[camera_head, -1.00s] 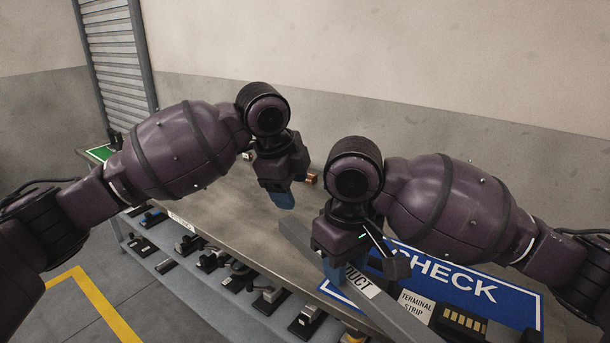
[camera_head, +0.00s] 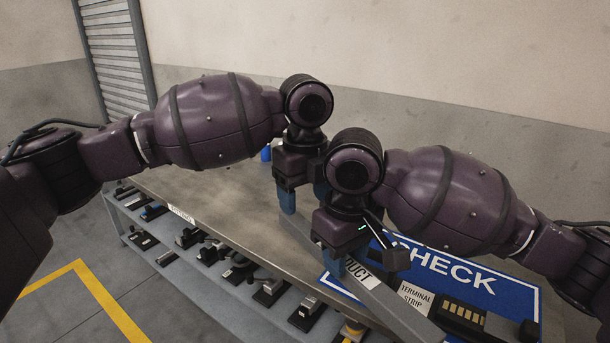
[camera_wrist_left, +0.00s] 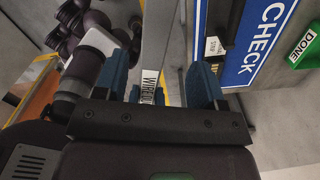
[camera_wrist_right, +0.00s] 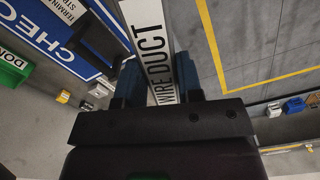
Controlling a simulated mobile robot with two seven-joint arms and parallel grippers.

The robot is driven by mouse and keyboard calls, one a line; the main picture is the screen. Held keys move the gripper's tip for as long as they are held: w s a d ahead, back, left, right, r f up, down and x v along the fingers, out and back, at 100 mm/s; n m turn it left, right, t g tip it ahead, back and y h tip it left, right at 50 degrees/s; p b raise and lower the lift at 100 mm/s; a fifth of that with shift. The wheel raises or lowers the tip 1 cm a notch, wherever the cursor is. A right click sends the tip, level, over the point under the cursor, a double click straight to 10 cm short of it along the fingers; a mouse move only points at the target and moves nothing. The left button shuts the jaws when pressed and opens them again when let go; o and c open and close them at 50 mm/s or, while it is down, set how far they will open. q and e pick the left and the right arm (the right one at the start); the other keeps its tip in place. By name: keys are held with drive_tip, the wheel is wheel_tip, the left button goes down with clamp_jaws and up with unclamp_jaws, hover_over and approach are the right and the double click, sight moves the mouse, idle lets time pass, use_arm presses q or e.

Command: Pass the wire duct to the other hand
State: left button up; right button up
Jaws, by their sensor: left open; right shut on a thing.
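The wire duct (camera_head: 378,297) is a long grey bar with a white label, held above the table and slanting from centre to lower right in the head view. My right gripper (camera_head: 348,262) is shut on it at the labelled part; the right wrist view shows the duct (camera_wrist_right: 155,45) between the blue fingers. My left gripper (camera_head: 303,199) is open at the duct's far end. In the left wrist view the duct (camera_wrist_left: 157,45) runs between its spread fingers, with a visible gap on the right side. Contact with the left finger cannot be told.
Below is a metal table (camera_head: 215,195) with a blue CHECK mat (camera_head: 485,262). A terminal strip (camera_head: 463,312) lies near the mat's front. A lower shelf (camera_head: 225,303) holds several small parts. A green DONE tray (camera_wrist_left: 305,48) shows in the left wrist view. Both wrists are close together.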

sight(305, 222)
use_arm(q)
drive_tip(key=shift+f, duration=3.4)
drive_tip(key=shift+c, duration=0.5)
drive_tip(key=c, duration=1)
use_arm(e)
drive_tip(key=o, duration=1.1)
